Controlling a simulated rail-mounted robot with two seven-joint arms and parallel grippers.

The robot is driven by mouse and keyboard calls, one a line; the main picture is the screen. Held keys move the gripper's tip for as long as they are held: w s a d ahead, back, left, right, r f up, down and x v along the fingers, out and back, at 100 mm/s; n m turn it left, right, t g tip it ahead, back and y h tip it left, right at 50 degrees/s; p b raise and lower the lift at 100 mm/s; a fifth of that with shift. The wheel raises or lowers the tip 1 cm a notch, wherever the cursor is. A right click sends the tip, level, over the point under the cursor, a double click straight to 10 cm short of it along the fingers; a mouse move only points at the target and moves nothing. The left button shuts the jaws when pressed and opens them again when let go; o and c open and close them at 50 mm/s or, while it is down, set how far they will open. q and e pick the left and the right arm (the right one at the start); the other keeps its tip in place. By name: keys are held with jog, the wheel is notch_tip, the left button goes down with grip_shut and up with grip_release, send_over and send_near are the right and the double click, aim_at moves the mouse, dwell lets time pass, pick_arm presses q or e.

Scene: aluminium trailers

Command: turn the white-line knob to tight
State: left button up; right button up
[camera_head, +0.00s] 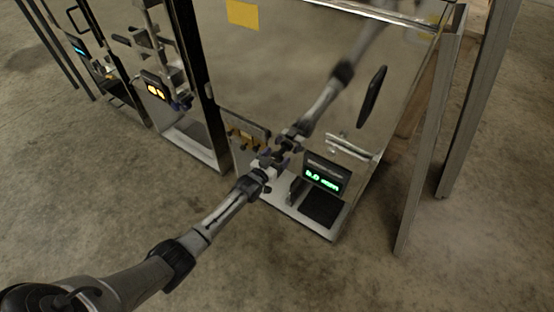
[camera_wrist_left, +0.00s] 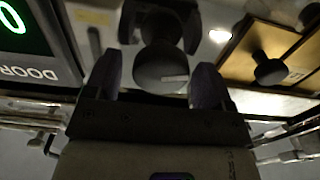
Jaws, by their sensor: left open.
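In the left wrist view a round black knob (camera_wrist_left: 158,66) with a short white line on its face sits between my left gripper's two fingers. My left gripper (camera_wrist_left: 156,84) is open, one finger on each side of the knob; I see no clear contact. In the head view my left gripper (camera_head: 270,164) reaches low to the front of the middle trailer unit, and the knob there is hidden behind it. My right gripper is not in view.
A green-lit display (camera_head: 323,178) stands right of my gripper. A second black knob (camera_wrist_left: 270,68) sits on a tan plate. The shiny panel (camera_head: 290,60) mirrors my arm. Metal posts (camera_head: 428,140) stand at right; another unit with an amber display (camera_head: 155,88) is at left.

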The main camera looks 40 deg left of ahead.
pick_arm(q)
jog(key=shift+w, duration=0.3)
jog(key=c, duration=0.9)
